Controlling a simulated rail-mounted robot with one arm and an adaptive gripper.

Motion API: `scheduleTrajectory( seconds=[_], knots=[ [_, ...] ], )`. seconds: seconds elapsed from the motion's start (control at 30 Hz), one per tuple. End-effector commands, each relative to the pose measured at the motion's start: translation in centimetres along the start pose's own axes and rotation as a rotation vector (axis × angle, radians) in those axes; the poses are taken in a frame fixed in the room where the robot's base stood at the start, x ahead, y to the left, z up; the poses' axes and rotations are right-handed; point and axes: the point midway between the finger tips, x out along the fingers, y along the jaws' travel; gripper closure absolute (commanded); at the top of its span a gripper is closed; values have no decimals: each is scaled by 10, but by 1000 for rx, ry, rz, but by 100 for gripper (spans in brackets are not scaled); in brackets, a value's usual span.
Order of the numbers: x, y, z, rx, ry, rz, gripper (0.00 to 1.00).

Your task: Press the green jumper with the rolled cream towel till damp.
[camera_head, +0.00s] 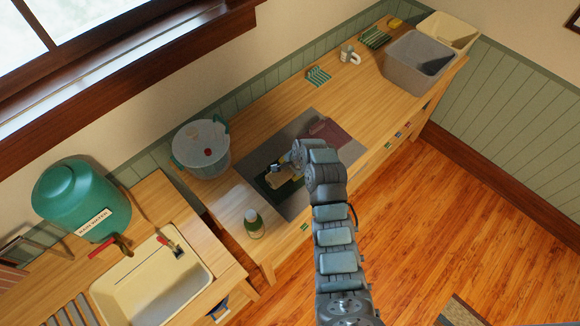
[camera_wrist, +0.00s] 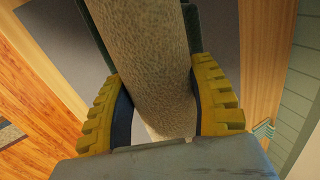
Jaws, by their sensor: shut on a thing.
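The rolled cream towel (camera_wrist: 148,55) runs up the middle of the wrist view, between the yellow-padded fingers of my gripper (camera_wrist: 160,105). My gripper is shut on it. In the head view the towel (camera_head: 283,179) shows small and partly hidden beside my gripper (camera_head: 277,171), over the left part of a grey mat. The dark green jumper (camera_head: 262,184) shows as a thin patch around the towel. In the wrist view, dark green cloth (camera_wrist: 93,28) shows beside and behind the towel. Whether the towel touches the jumper, and whether the jumper is damp, I cannot tell.
The grey mat (camera_head: 293,207) lies on the wooden counter, with a dark red folded cloth (camera_head: 328,130) on it. A grey tub (camera_head: 417,63) stands far right.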

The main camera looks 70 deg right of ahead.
Motion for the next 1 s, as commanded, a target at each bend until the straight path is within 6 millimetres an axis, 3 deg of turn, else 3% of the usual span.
scheduleTrajectory(
  seconds=[0.5,1.0],
  knots=[
    [48,20,0,1,0,0,83],
    [52,21,0,0,0,-1,83]
  ],
)
